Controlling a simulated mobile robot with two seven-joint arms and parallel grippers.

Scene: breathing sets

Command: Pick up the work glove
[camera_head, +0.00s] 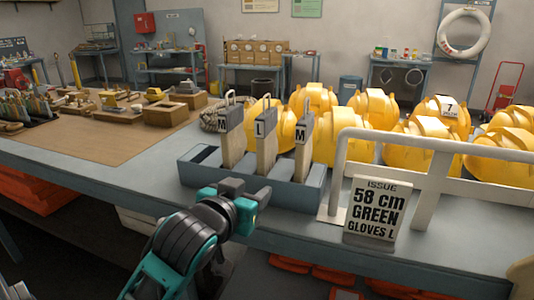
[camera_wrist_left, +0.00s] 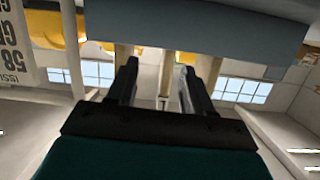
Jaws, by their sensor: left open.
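A blue-grey rack (camera_head: 198,172) on the bench holds three upright hanging pieces with dark tops. They are a left one marked M (camera_head: 232,135), a middle one marked L (camera_head: 265,135) and a right one marked M (camera_head: 302,135). Their lower parts are beige; I cannot tell for sure that these are work gloves. My left gripper (camera_head: 250,198) is in front of the rack, near the bench's front edge. In the left wrist view its two fingers (camera_wrist_left: 162,92) are apart with nothing held, below the rack (camera_wrist_left: 200,28). My right gripper is not seen.
A sign reading "58 cm GREEN GLOVES L" (camera_head: 375,208) stands before a white rail (camera_head: 430,180), right of the rack. Several yellow helmets (camera_head: 415,148) crowd behind. A brown mat (camera_head: 90,147) with wooden items lies left. Bare bench top (camera_head: 150,180) lies left of the rack.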

